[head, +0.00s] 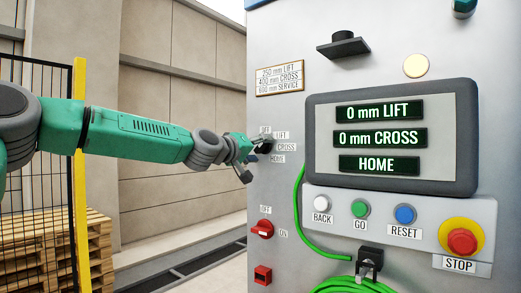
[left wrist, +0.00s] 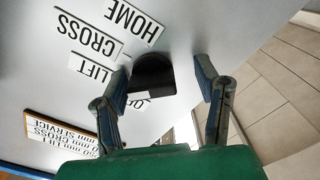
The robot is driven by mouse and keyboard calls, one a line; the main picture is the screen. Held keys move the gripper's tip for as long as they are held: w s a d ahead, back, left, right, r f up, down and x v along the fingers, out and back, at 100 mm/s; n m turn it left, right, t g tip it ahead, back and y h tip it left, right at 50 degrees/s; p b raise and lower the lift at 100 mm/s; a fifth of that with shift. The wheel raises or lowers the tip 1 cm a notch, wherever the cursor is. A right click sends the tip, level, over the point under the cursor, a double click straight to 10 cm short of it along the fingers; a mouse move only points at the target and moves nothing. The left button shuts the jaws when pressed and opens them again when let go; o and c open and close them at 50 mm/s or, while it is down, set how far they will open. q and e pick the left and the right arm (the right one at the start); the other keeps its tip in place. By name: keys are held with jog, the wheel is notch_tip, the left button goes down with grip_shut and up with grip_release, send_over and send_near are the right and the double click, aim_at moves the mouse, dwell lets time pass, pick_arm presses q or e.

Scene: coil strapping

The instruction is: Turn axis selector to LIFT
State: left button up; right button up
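The axis selector is a black knob (head: 266,147) on the grey panel, with labels OFF, LIFT (head: 283,135), CROSS and HOME around it. In the left wrist view the knob (left wrist: 153,76) lies between the two fingers, with a small pale mark on its edge near the OFF label, which is partly hidden. My left gripper (head: 248,155) is at the selector, its fingers open on either side; a gap shows at the right finger, and contact at the left finger is unclear. The screen (head: 390,138) reads 0 mm LIFT, 0 mm CROSS, HOME. My right gripper is not in view.
Below the selector is a red OFF/ON switch (head: 262,229). A green cable (head: 299,210) hangs to its right. BACK, GO, RESET buttons and a red STOP button (head: 462,241) sit under the screen. A yellow fence post (head: 80,190) and pallets (head: 35,245) stand at left.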

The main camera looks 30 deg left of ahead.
aim_at(256, 148)
pick_arm(q)
jog(key=shift+a+r, duration=0.1)
jog(key=shift+s, duration=0.2)
jog(key=s, duration=0.6)
jog(key=shift+s+a, duration=0.4)
jog(key=shift+s, duration=0.05)
